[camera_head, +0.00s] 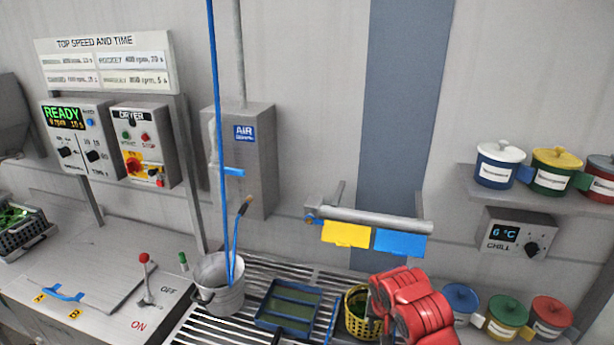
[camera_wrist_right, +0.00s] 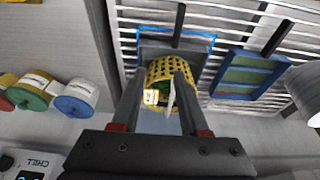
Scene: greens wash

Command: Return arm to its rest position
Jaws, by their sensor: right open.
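My right arm (camera_head: 408,305), with red links, comes in at the lower right of the head view, low over the slatted drain rack. Its gripper (camera_wrist_right: 160,88) shows in the wrist view with its two dark fingers apart. A yellow mesh basket (camera_head: 362,322) with green contents stands beside the arm in the head view and is partly hidden by it. In the wrist view the basket (camera_wrist_right: 158,72) shows between and beyond the fingers, with a white tag. I cannot tell whether the fingers touch it. My left gripper is in neither view.
A blue tray (camera_head: 290,305) and a grey bucket (camera_head: 218,285) stand left of the basket. Lidded pots (camera_head: 508,318) stand at right, under a shelf (camera_head: 470,177) with more pots. A rail (camera_head: 370,220) with yellow and blue cards juts from the wall above.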

